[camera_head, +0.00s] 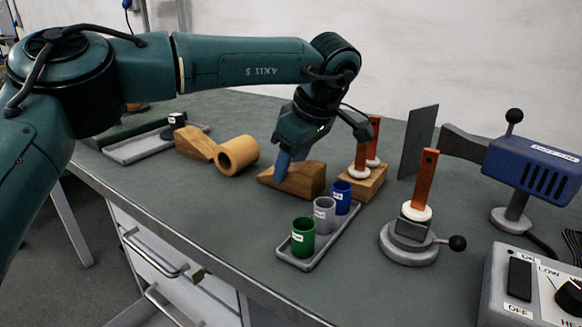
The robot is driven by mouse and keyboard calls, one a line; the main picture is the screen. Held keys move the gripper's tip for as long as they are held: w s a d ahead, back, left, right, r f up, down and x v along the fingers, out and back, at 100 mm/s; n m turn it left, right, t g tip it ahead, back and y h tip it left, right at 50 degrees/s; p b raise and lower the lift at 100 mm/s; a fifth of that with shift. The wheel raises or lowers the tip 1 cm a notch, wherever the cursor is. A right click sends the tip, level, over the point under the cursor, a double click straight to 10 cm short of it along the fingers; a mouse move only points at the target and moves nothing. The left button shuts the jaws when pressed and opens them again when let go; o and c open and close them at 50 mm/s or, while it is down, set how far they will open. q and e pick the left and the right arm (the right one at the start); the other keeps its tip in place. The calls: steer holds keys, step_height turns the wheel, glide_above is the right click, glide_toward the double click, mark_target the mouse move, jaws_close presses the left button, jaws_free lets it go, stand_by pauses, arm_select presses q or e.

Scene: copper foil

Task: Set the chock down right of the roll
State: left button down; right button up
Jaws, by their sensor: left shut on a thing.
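The roll (238,154) is a tan hollow cylinder lying on the bench with its open end facing me. One wooden chock (195,144), a wedge, lies against or very close to its left side. My left gripper (286,167) points down with its blue fingers shut on a second wooden chock (308,180). This chock is to the right of the roll with a gap between them, its low end towards the roll. Its underside is at or just above the bench top; I cannot tell whether it touches. My right gripper is not in view.
A tray (312,262) with green, grey and blue cups stands just in front of the held chock. A wooden block (372,186) with orange-red bars is close to its right. A grey clamp base (408,242), blue heat tool (535,170) and control box (520,285) stand farther right.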

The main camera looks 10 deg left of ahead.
arm_select(q)
steer(key=shift+f, duration=0.1)
steer(key=c, duration=0.7)
jaws_free()
steer(key=p+v, duration=0.3)
steer(key=v, duration=0.8)
steer(key=shift+s+d+r, duration=0.15)
steer(key=shift+d+r, duration=0.05)
steer(key=shift+r, duration=0.3)
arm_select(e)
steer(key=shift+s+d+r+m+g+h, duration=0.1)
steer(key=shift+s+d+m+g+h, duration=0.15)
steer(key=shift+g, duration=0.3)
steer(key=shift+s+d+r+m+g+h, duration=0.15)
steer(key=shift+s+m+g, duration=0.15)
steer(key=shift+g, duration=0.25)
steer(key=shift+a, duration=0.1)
